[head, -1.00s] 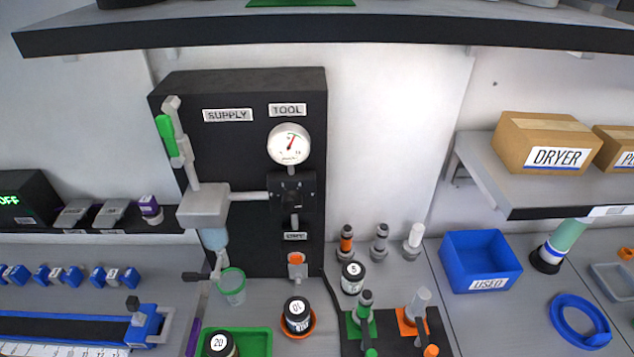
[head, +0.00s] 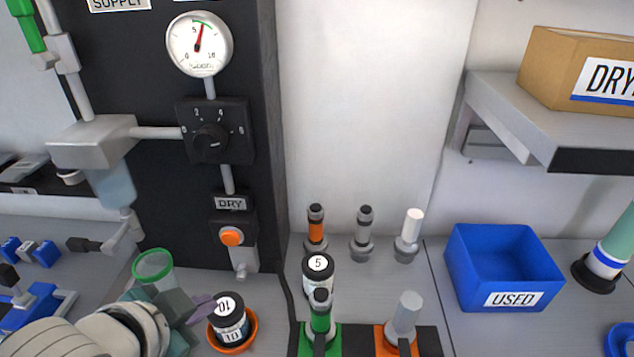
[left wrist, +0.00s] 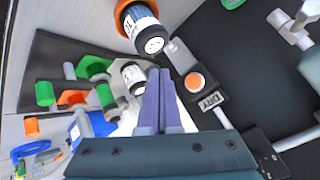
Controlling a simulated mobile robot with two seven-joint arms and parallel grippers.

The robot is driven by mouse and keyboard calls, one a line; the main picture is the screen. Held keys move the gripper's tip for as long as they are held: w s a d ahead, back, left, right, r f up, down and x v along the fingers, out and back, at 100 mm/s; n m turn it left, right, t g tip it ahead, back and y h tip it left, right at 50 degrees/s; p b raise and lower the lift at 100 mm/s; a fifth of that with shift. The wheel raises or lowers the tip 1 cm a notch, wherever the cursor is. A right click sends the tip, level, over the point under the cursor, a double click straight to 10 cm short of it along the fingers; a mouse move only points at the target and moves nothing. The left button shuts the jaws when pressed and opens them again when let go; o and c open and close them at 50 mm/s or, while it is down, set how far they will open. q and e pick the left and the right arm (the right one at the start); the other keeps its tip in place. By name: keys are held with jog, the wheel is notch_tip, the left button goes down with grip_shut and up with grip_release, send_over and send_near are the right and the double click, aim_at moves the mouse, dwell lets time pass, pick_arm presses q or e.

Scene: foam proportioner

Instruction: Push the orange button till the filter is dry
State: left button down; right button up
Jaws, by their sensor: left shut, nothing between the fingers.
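The orange button (head: 231,236) sits on a black block under the DRY label (head: 231,203). It also shows in the left wrist view (left wrist: 196,82). A pale blue translucent filter bowl (head: 112,188) hangs under a grey housing (head: 95,143); I cannot tell whether it is wet inside. My left gripper (head: 205,308) is below and left of the button, apart from it, beside the black jar marked 10 (head: 230,322). In the left wrist view its purple fingers (left wrist: 163,95) are shut together and empty. My right gripper is not in view.
A round gauge (head: 199,44) and a black dial (head: 210,143) are above the button. A green-rimmed cup (head: 154,268) stands behind my left gripper. A jar marked 5 (head: 318,272), several coloured fittings and a blue USED bin (head: 506,265) stand to the right.

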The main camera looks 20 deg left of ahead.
aim_at(231, 238)
pick_arm(q)
jog(key=shift+w+f, duration=0.1)
jog(key=shift+f, duration=0.05)
jog(key=w+b, duration=0.1)
jog(key=w, duration=0.1)
jog(key=w+a+b, duration=0.1)
jog(key=w, duration=0.1)
jog(key=w+b, duration=0.1)
jog(key=w, duration=0.1)
jog(key=shift+w+a+f+b, duration=0.1)
jog(key=shift+w+a+b, duration=0.2)
jog(key=shift+b, duration=0.1)
jog(key=shift+w+a+b, duration=0.2)
jog(key=shift+w+b, duration=0.1)
jog(key=shift+w, duration=0.65)
jog(key=shift+w, duration=0.15)
dwell(1.2)
jog(key=shift+w+a, duration=0.1)
jog(key=shift+w, duration=0.2)
